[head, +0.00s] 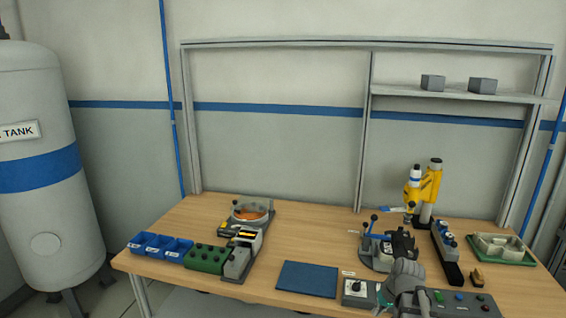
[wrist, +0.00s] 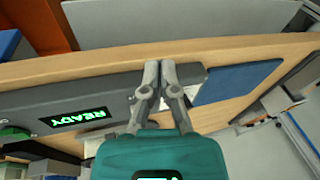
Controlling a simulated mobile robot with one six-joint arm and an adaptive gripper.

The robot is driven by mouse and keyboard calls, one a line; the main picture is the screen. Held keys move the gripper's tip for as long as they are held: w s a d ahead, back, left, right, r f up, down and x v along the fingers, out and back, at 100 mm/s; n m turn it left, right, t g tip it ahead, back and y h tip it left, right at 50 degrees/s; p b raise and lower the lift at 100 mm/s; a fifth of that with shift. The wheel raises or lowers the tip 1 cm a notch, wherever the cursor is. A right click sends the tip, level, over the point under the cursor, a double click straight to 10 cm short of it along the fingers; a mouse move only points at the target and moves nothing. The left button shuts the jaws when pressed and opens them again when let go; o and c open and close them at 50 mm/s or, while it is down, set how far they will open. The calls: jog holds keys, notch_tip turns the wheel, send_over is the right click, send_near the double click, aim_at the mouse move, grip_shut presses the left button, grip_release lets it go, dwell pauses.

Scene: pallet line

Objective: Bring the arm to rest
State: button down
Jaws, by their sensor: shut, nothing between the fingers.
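My gripper (wrist: 160,68) shows in the wrist view with its two grey fingers together and nothing between them. In the head view my grey arm reaches in at the lower right over the bench (head: 310,240). The fingers cannot be made out clearly there, and the arm hides part of the bench behind it.
A blue mat (head: 307,279) lies left of a knob box (head: 357,291). A vise-like fixture (head: 376,254), a yellow tool stand (head: 428,190) and a green tray (head: 499,248) stand around the arm. Blue bins (head: 160,246) stand at left. The middle of the bench is clear.

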jog(key=s+a+n+g+h, duration=0.1)
jog(key=s+a+g+h, duration=0.1)
jog(key=s+a, duration=0.7)
jog(key=shift+s+a+f+h, duration=0.3)
jog(key=shift+s+a+f, duration=0.15)
jog(key=shift+a, duration=0.7)
